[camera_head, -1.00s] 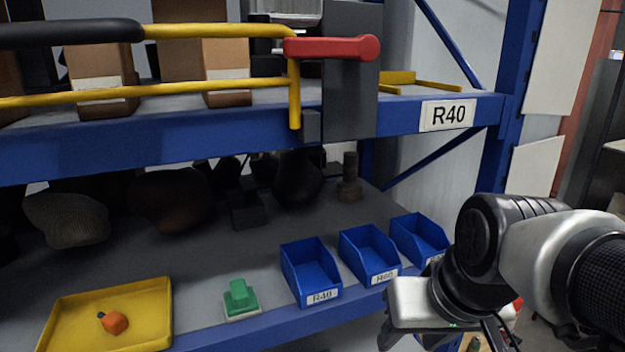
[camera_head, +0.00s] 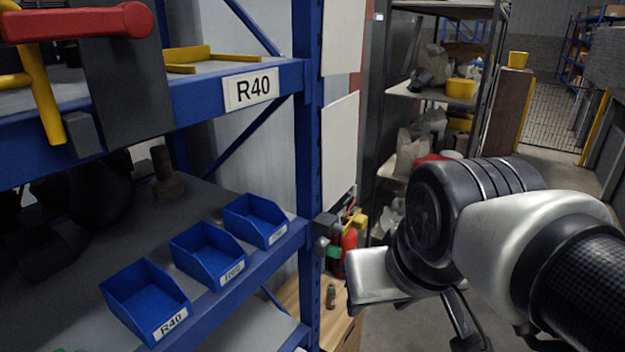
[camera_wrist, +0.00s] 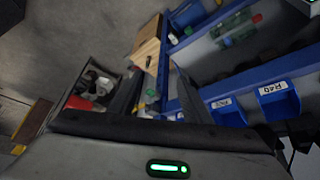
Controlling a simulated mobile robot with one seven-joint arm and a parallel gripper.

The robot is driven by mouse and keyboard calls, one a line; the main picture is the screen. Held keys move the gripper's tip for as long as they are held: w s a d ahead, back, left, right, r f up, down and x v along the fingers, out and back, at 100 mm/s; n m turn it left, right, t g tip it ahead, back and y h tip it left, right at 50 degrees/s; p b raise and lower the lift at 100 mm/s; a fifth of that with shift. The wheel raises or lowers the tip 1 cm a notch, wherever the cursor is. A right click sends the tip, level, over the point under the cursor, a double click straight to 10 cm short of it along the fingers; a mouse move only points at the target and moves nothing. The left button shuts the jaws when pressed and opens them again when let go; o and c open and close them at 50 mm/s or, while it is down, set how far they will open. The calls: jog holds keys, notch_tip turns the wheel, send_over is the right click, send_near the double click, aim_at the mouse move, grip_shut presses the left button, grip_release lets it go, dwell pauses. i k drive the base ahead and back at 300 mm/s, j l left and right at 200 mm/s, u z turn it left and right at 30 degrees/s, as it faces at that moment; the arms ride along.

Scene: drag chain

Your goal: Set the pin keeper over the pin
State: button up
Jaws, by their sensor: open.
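I cannot tell for certain which parts are the pin and pin keeper. A red bar (camera_head: 85,22) is at the upper left of the head view, level beside a dark grey upright plate (camera_head: 125,80). A yellow rod (camera_head: 42,95) hangs down from near its left end, beside a grey block (camera_head: 83,135). My gripper (camera_wrist: 158,85) is open and empty in the wrist view, its dark fingers apart over the floor side of the rack. In the head view my wrist is at the right, well away from the red bar, and the fingertips are hidden.
Several blue bins (camera_head: 145,300) stand along the front of the lower shelf. A blue rack post (camera_head: 308,130) stands between shelf and aisle. A wooden box (camera_head: 340,325) with a small bottle (camera_head: 331,295) and a red extinguisher (camera_head: 346,255) stand past it. The aisle floor is open.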

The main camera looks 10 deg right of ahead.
aim_at(358, 221)
jog(key=z, duration=0.2)
jog(key=i+l+u, duration=0.45)
jog(key=l, duration=0.25)
jog(key=i+l+u, duration=0.2)
jog(key=l, duration=0.15)
jog(key=k, duration=0.1)
